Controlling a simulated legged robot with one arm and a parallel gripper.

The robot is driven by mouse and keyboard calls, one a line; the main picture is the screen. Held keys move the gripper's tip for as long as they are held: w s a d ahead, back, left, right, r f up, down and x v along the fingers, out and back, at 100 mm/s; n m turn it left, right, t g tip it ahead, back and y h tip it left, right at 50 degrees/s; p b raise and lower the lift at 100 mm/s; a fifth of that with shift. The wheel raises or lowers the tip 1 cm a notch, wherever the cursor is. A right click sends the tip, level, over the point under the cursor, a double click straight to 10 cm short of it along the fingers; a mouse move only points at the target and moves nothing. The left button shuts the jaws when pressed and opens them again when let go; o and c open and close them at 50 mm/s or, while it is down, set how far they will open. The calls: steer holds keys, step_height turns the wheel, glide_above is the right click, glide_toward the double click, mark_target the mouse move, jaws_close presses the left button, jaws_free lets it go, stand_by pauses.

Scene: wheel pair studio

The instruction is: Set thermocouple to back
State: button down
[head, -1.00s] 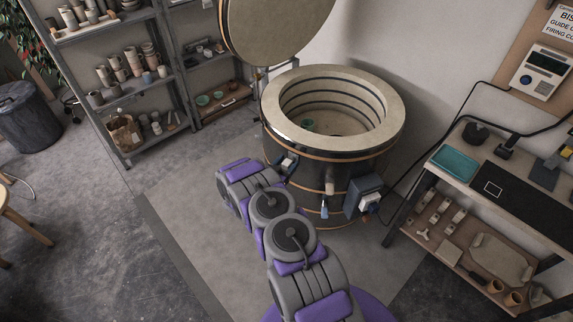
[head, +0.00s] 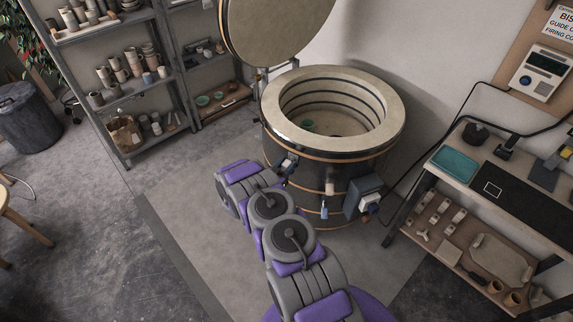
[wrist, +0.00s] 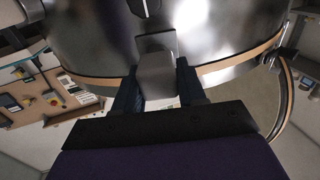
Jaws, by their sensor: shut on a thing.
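The kiln (head: 390,116) stands open in the head view, a dark metal drum with a pale rim. Its metal wall (wrist: 85,35) fills the top of the wrist view. My gripper (wrist: 157,92) is against this wall, its two dark fingers on either side of a grey block (wrist: 156,74), shut on it. The block sits in front of a dark plate on the wall. I cannot read any mark on it, so I cannot tell whether it is the thermocouple's selector. In the head view my arm reaches the kiln's left front, and the fingers are not clearly visible.
A grey control box (head: 363,196) and a small padlock-like tag (head: 324,210) are on the kiln's front. The round lid (head: 278,30) is raised behind. A bench (head: 505,185) stands at right, pottery shelves (head: 130,90) at left.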

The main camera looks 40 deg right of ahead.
steer(key=p+v, duration=0.2)
steer(key=v, duration=0.3)
steer(key=shift+w+r+p, duration=0.1)
steer(key=shift+r+p, duration=0.05)
steer(key=shift+p, duration=0.2)
steer(key=shift+s+a, duration=0.25)
steer(key=shift+a, duration=0.2)
steer(key=c, duration=0.7)
jaws_free()
steer(key=shift+a, duration=0.1)
steer(key=p+v, duration=0.3)
steer(key=v, duration=1.4)
steer(key=shift+a, duration=0.15)
